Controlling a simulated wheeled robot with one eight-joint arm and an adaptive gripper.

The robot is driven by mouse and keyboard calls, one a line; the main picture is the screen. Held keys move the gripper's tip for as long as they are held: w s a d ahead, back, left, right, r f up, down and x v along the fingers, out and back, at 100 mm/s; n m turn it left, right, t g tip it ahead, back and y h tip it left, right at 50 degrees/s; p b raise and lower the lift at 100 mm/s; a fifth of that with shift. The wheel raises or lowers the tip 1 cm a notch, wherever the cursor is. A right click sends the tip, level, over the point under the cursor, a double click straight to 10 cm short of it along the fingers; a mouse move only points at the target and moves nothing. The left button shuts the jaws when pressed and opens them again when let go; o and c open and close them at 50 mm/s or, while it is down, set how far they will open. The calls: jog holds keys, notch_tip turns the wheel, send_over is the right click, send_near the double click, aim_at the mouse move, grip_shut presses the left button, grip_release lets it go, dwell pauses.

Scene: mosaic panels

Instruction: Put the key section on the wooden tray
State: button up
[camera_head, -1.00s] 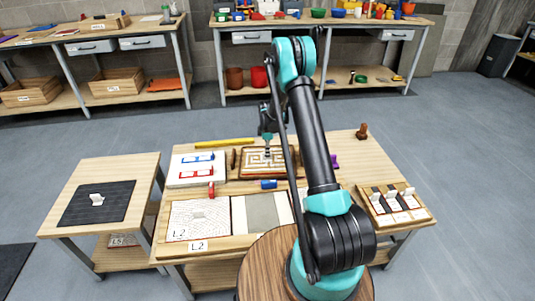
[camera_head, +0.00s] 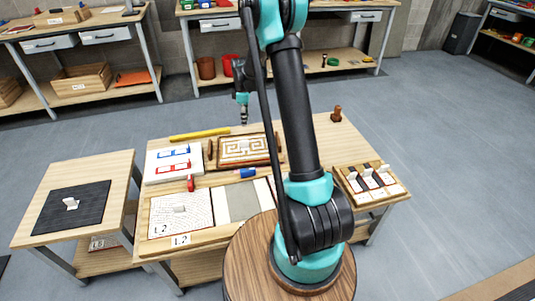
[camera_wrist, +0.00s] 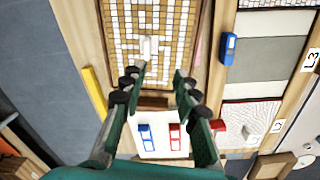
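The key section (camera_head: 240,152), a tan and white mosaic panel with a meander pattern, lies flat inside the brown wooden tray (camera_head: 219,160) at the back of the worktable. In the wrist view the key section (camera_wrist: 122,45) has a small white grip block (camera_wrist: 148,48) standing on it. A brown end handle of the tray (camera_wrist: 152,103) shows between my fingers. My gripper (camera_wrist: 160,78) is open and empty, with its fingers apart from the white block. In the head view my gripper (camera_head: 243,120) hangs above the tray, clear of it.
A white board with blue and red pieces (camera_head: 155,172) lies left of the tray. A yellow bar (camera_head: 199,134) lies behind. The L2 panel (camera_head: 165,220) and grey panel (camera_head: 237,200) lie in front. A black mat (camera_head: 60,215) is on the side table.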

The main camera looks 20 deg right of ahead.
jog(key=s+d+r+m+t, duration=0.1)
jog(key=s+r+m, duration=0.2)
jog(key=s, duration=0.6)
jog(key=s+d+r+m+t, duration=0.1)
jog(key=s+r+m, duration=0.25)
jog(key=s, duration=0.55)
jog(key=s+d+r+m+t, duration=0.1)
jog(key=s+r+m, duration=0.25)
jog(key=s, duration=0.45)
jog(key=s+f+m, duration=0.3)
jog(key=s+m, duration=0.1)
jog(key=s, duration=0.7)
jog(key=shift+s+d+f+t, duration=0.15)
jog(key=shift+s+f+t, duration=0.05)
jog(key=shift+f+t, duration=0.1)
